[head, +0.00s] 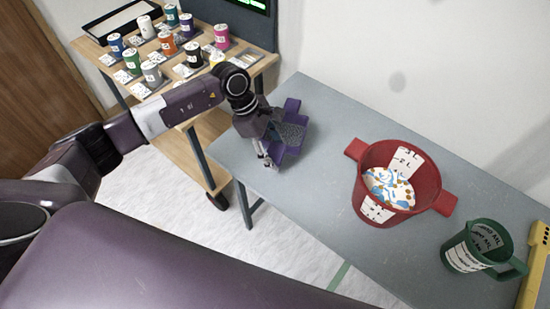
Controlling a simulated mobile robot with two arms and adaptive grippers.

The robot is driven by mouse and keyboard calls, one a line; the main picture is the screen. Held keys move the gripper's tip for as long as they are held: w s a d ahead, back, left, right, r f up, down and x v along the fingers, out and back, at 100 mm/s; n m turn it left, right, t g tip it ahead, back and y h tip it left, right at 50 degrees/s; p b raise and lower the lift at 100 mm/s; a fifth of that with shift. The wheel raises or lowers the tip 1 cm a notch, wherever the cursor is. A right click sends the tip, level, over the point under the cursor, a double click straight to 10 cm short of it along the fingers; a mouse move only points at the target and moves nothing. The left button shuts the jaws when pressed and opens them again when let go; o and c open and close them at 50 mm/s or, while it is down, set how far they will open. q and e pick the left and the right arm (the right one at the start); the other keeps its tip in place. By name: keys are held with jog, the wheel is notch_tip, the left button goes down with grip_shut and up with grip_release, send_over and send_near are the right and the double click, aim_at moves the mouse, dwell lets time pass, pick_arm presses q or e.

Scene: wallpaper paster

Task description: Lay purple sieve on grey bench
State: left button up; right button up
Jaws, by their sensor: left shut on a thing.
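The purple sieve (291,104) is at the left end of the grey bench (325,112), with a dark grey mesh and purple rim and handles. My left gripper (266,158) is shut on the sieve, at its left side. The gripper and wrist hide part of the sieve. I cannot tell whether the sieve touches the bench or is held just above it. My right gripper does not show.
A red bucket (433,180) with patterned contents stands mid-bench. A green measuring jug (465,254) and a yellow tool (534,265) are at the right. A wooden cart (262,66) with several paint cans is at the back left. Bench between sieve and bucket is clear.

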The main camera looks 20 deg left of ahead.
pick_arm(q)
notch_tip(320, 180, down, 4)
jog(key=shift+s+r+p, duration=0.1)
jog(key=shift+r+p, duration=0.1)
jog(key=shift+p, duration=0.15)
jog(key=shift+f, duration=0.35)
jog(key=shift+f, duration=0.15)
jog(key=o, duration=1.3)
jog(key=shift+c, duration=0.2)
